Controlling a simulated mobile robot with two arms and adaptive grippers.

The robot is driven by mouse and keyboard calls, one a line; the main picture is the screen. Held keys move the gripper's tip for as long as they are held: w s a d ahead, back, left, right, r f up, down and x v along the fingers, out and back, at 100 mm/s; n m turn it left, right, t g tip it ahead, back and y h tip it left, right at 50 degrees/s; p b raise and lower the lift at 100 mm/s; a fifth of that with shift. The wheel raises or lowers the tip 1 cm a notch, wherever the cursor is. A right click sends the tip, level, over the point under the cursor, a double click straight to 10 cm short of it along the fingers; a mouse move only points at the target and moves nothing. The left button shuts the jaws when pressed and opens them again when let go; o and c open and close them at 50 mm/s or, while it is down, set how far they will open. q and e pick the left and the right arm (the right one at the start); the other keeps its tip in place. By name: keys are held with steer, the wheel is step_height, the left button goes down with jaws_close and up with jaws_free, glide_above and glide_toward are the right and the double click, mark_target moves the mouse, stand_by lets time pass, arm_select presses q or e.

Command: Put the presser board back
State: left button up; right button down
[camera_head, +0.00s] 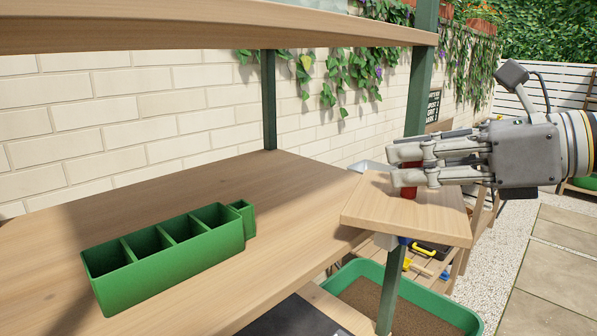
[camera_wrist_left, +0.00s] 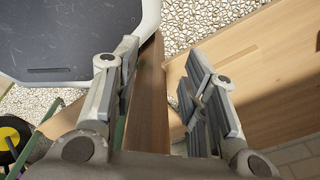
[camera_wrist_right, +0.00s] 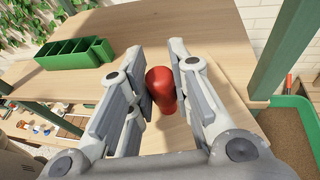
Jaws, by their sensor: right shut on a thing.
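The presser board (camera_head: 385,215) is a flat light-wood board with a red knob handle (camera_head: 408,190). My right gripper (camera_head: 408,168) is shut on the handle from the right side. The board is roughly level at the shelf's right end, in front of the green post; I cannot tell if it touches the shelf. In the right wrist view the red handle (camera_wrist_right: 160,88) stands between the fingers (camera_wrist_right: 162,95), with the board (camera_wrist_right: 215,105) below. My left gripper (camera_wrist_left: 165,90) shows only in the left wrist view, with its fingers apart; wooden edges lie beyond them.
A green divided box (camera_head: 165,258) stands on the wooden shelf (camera_head: 300,190). An upper shelf (camera_head: 200,28) hangs above, and green posts (camera_head: 418,90) stand at the shelf ends. A green tray of soil (camera_head: 395,310) sits below. The shelf's back middle is clear.

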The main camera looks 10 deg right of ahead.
mark_target(372, 188)
steer(key=w+a+p, duration=0.1)
steer(key=w+a, duration=0.2)
steer(key=shift+w+a+r+p, duration=0.2)
steer(key=shift+a+r+p, duration=0.1)
steer(key=shift+r+p, duration=0.1)
steer(key=shift+p+x, duration=2.35)
steer(key=shift+x, duration=3.2)
steer(key=shift+d+f, duration=0.15)
steer(key=shift+f, duration=0.4)
arm_select(q)
step_height(372, 188, up, 8)
steer(key=shift+d+f, duration=0.25)
steer(key=shift+d, duration=0.05)
steer(key=shift+s, duration=0.1)
